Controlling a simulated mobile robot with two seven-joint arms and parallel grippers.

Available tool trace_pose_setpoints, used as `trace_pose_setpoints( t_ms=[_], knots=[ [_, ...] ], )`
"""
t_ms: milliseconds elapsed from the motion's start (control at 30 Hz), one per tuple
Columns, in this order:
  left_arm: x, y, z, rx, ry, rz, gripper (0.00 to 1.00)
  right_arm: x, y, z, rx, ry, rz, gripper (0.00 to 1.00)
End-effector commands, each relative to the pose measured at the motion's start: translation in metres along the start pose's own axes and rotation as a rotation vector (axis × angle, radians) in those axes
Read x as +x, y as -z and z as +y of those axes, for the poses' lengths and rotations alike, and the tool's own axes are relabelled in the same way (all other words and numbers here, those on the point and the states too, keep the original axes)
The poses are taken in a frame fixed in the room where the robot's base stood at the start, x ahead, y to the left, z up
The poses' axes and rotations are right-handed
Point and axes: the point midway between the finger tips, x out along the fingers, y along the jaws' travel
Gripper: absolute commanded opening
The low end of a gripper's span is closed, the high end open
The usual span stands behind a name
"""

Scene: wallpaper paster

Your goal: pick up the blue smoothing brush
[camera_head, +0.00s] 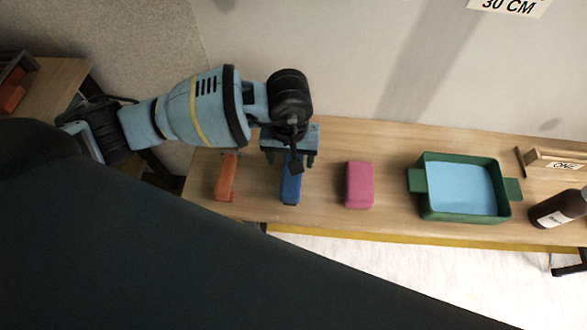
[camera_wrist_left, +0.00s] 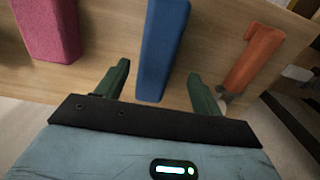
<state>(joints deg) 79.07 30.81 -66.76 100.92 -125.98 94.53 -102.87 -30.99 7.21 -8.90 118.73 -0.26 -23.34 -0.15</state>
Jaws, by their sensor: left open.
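The blue smoothing brush (camera_head: 291,188) lies on the wooden table, between an orange tool and a pink block. My left gripper (camera_head: 289,163) is above its far part and hides some of it. In the left wrist view the blue smoothing brush (camera_wrist_left: 162,50) lies between the two green fingers of my left gripper (camera_wrist_left: 160,85). The fingers are apart, with a gap on each side of the brush, and do not appear to touch it. My right gripper is not in view.
The orange tool (camera_head: 226,177) is left of the brush and the pink block (camera_head: 359,185) is right of it. A green tray (camera_head: 465,216) with light blue contents, a dark bottle (camera_head: 556,210) and a wooden holder (camera_head: 553,162) stand farther right. A wall is behind the table.

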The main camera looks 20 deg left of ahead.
Motion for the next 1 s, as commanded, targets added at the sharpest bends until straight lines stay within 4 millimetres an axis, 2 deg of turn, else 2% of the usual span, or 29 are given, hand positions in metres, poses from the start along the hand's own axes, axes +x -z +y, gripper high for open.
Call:
trace_pose_setpoints(
  t_ms=[100,367,600,700,1000],
  knots=[
    [0.014,-0.002,0.001,-0.001,0.000,-0.004,0.67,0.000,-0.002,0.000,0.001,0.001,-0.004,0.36],
    [0.024,-0.003,0.002,0.000,-0.001,-0.005,0.67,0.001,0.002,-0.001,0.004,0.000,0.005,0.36],
    [0.057,-0.008,0.006,-0.002,-0.002,-0.005,0.67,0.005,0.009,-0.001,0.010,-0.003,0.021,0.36],
    [0.066,-0.007,0.005,-0.001,-0.001,-0.003,0.67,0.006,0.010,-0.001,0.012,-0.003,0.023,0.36],
    [0.068,-0.007,0.006,0.000,-0.002,-0.002,0.66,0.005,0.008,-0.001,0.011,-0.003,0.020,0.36]
  ],
)
